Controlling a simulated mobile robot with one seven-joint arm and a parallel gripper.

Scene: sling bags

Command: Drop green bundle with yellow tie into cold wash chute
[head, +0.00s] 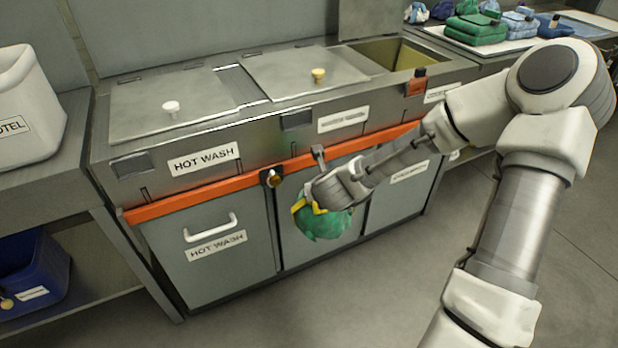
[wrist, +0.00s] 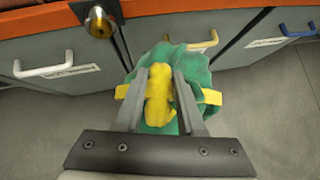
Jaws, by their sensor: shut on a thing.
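The green bundle (head: 324,222) hangs from my gripper (head: 311,206) in front of the middle cabinet door, below the orange rail. In the wrist view, my gripper (wrist: 158,92) is shut on the yellow tie (wrist: 158,100) at the top of the green bundle (wrist: 205,72). The middle and right labels are too small to read.
An orange rail (head: 200,194) with a brass lock (head: 272,178) runs along the unit's front. A table at the back right holds several folded green and blue bundles (head: 480,27). A white hotel container (head: 25,110) stands at left, above a blue bin (head: 35,275).

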